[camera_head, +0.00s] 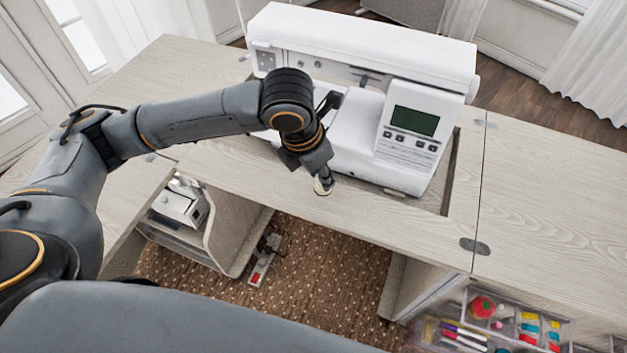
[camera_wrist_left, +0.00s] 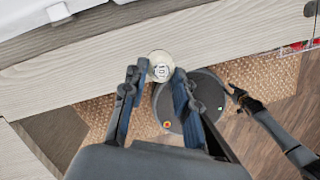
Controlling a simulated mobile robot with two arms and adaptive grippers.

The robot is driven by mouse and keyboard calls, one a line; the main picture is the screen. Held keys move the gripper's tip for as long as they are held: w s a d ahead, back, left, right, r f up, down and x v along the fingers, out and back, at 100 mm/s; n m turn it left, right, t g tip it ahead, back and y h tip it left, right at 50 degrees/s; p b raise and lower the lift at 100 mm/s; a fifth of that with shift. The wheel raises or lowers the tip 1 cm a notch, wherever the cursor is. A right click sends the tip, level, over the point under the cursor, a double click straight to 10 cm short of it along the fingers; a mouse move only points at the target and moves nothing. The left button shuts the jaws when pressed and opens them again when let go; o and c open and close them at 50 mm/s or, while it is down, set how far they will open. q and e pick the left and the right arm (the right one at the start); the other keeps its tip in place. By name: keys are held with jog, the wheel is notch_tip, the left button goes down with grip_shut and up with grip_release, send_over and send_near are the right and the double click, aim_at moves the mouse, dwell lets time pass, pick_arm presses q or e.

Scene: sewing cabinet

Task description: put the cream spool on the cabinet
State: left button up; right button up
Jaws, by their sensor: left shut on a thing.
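The cream spool (camera_head: 323,187) is at the fingertips of my left gripper (camera_head: 321,178), over the front strip of the cabinet top in front of the sewing machine. In the left wrist view the round end of the spool (camera_wrist_left: 160,67) sits between the two fingertips of my left gripper (camera_wrist_left: 160,75), which is shut on it. I cannot tell whether the spool touches the wood. The cabinet (camera_head: 400,222) has a pale wood top. My right gripper is not clearly in view in the head view; in the left wrist view a dark gripper (camera_wrist_left: 238,97) hangs beside the cabinet's front edge, apart from the spool.
The white sewing machine (camera_head: 375,55) stands in the cabinet's recess, right behind the spool. The right leaf (camera_head: 560,190) is bare. An open drawer (camera_head: 470,325) with coloured sewing things is at lower right. A pedal (camera_head: 262,265) lies on the brown carpet below.

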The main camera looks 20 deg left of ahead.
pick_arm(q)
jog(key=shift+w+a+f, duration=0.25)
jog(key=shift+a+f, duration=0.05)
jog(key=shift+f, duration=0.2)
jog(key=shift+w+a+f, duration=0.2)
jog(key=shift+a+f, duration=0.1)
jog(key=shift+f, duration=0.15)
jog(key=f, duration=0.3)
jog(key=shift+w+a+f, duration=0.15)
jog(key=shift+a+f, duration=0.1)
jog(key=shift+f, duration=0.15)
jog(key=o, duration=0.9)
jog(key=shift+c, duration=0.2)
jog(key=shift+r, duration=0.1)
jog(key=v, duration=1.2)
jog(key=shift+p, duration=0.45)
